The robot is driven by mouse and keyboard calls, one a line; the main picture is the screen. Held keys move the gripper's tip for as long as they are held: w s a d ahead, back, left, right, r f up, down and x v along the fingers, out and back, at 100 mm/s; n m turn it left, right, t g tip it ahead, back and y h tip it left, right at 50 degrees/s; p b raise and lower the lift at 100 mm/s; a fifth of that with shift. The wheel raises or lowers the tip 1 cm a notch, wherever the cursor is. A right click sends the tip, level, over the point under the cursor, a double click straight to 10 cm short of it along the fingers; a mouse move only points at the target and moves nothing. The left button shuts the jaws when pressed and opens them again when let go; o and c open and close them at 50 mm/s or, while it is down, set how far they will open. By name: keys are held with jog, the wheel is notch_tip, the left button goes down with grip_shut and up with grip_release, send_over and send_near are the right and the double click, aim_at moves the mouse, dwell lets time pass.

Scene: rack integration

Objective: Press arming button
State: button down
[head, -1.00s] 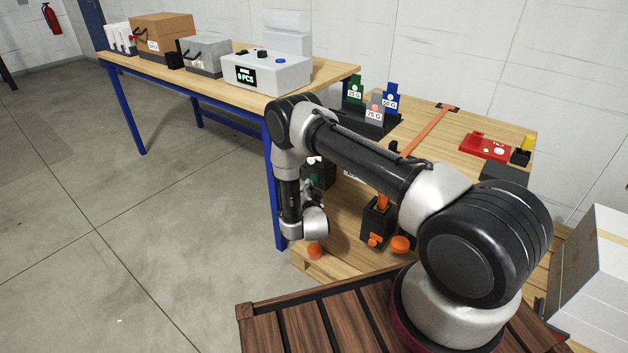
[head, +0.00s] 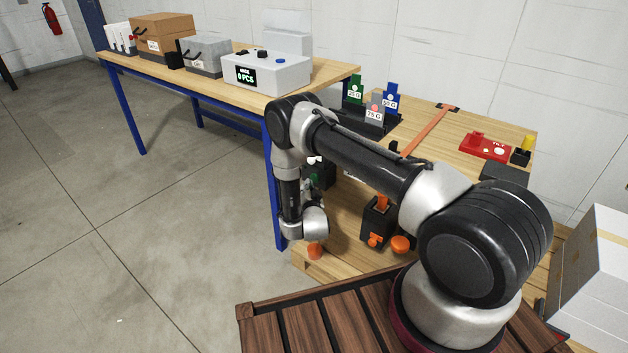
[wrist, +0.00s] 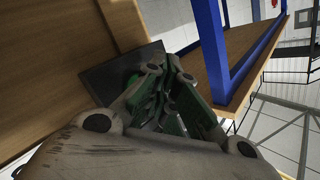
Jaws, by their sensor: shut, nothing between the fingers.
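No arming button can be clearly made out. In the wrist view, my gripper (wrist: 160,80) has its fingers close together and shut, with nothing held. Its fingers lie over a dark block or panel (wrist: 105,78) on a wooden surface. A small green part shows beside the fingertips and is mostly hidden by them. I cannot tell whether the fingers touch the dark block. In the head view, a dark box with green (head: 325,175) stands just behind my wrist, on the near wooden bench. My arm hides part of it, and the fingers cannot be made out there.
A black holder with orange parts (head: 376,218) stands right of my wrist. Weights in a rack (head: 375,112) and a red fixture (head: 485,147) are on the bench top (head: 450,135). A blue-legged table (head: 215,90) carries a counting scale (head: 268,72) and boxes. Floor at left is clear.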

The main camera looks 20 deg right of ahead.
jog(key=shift+d, duration=0.1)
jog(key=shift+w+d, duration=0.25)
jog(key=shift+w+d, duration=0.2)
jog(key=shift+d, duration=0.1)
dwell(0.7)
jog(key=shift+a, duration=0.1)
jog(key=shift+s+a, duration=0.45)
jog(key=shift+a, duration=0.1)
jog(key=shift+s+a, duration=0.75)
jog(key=shift+a, duration=0.25)
jog(key=shift+s+a, duration=0.75)
jog(key=shift+a, duration=0.25)
